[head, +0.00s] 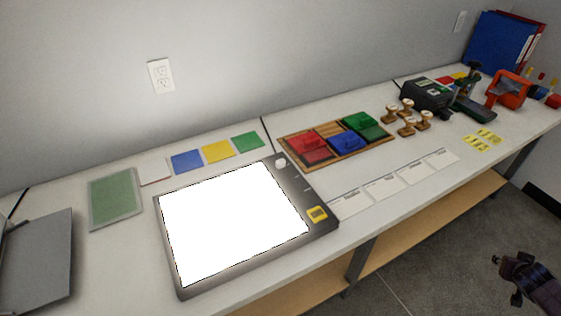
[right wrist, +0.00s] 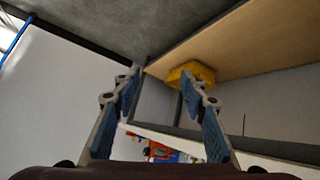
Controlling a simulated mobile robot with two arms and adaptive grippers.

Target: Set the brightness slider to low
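The light box (head: 180,282) lies on the bench in the head view, its large panel glowing bright white. A pale round slider knob (head: 280,162) sits near the far end of its dark right-hand strip, with small marks beside it. A yellow switch (head: 317,214) sits at the near end of that strip. My right gripper (head: 507,268) is at the lower right over the floor, well away from the box. In the right wrist view its fingers (right wrist: 160,74) are spread with nothing between them. My left gripper is not in view.
Color cards (head: 217,151), a stamp pad tray (head: 352,151), wooden stamps (head: 407,127) and white cards (head: 388,187) lie on the bench around the box. A grey laptop-like panel (head: 40,262) stands at left. A lower shelf (head: 430,232) runs beneath. A yellow object (right wrist: 196,72) shows in the wrist view.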

